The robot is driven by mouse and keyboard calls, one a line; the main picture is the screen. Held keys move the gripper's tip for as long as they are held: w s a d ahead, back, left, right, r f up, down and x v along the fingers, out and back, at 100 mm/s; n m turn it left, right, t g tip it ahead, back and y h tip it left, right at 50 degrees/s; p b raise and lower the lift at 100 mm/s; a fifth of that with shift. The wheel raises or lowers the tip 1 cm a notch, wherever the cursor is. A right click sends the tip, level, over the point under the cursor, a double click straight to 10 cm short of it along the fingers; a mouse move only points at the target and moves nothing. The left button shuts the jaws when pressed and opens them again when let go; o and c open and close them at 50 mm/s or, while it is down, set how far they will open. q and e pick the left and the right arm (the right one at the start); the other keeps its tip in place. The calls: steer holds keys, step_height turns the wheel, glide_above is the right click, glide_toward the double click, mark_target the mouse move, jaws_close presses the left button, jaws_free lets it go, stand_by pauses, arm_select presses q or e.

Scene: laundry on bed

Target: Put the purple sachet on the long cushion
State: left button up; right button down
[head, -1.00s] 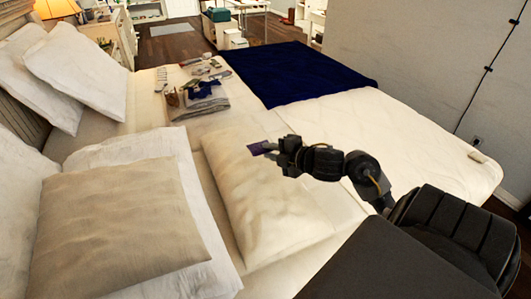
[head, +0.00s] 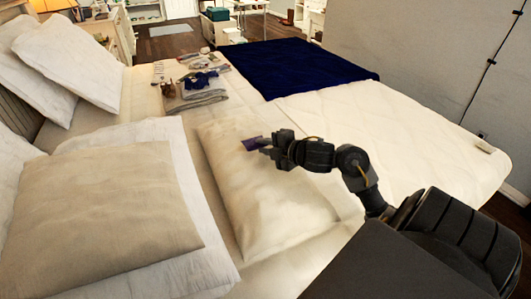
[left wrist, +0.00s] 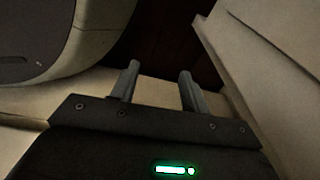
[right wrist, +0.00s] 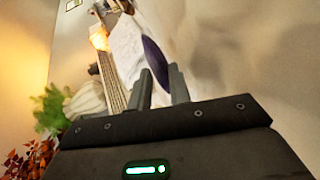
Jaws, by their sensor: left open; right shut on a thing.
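The small purple sachet (head: 251,144) is pinched in my right gripper (head: 268,147), over the cream long cushion (head: 262,205) in the head view. I cannot tell whether the sachet touches the cushion. In the right wrist view the sachet (right wrist: 154,55) shows as a dark purple patch just past the fingertips of the right gripper (right wrist: 160,72). My left gripper is outside the head view; in the left wrist view the left gripper (left wrist: 159,72) has its fingers apart and nothing between them.
A beige cushion (head: 100,215) lies on white pillows left of the long cushion. Folded clothes and small items (head: 195,90) lie beyond it. A dark blue blanket (head: 300,68) covers the far part of the bed.

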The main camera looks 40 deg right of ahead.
arm_select(q)
steer(key=shift+w+d+r, duration=0.25)
steer(key=shift+w+r, duration=0.2)
steer(key=shift+w, duration=0.05)
steer(key=shift+w+d+r, duration=0.2)
steer(key=shift+w+r, duration=0.2)
steer(key=shift+w, duration=0.05)
arm_select(e)
steer(key=shift+f, duration=0.35)
steer(key=shift+f, duration=0.1)
arm_select(q)
steer(key=shift+w+d+r+b, duration=0.15)
steer(key=shift+w+r+b, duration=0.1)
steer(key=shift+b, duration=0.1)
arm_select(e)
steer(key=shift+f, duration=0.15)
steer(key=c, duration=1.6)
jaws_free()
arm_select(q)
steer(key=shift+r, duration=0.15)
arm_select(e)
steer(key=shift+o, duration=0.2)
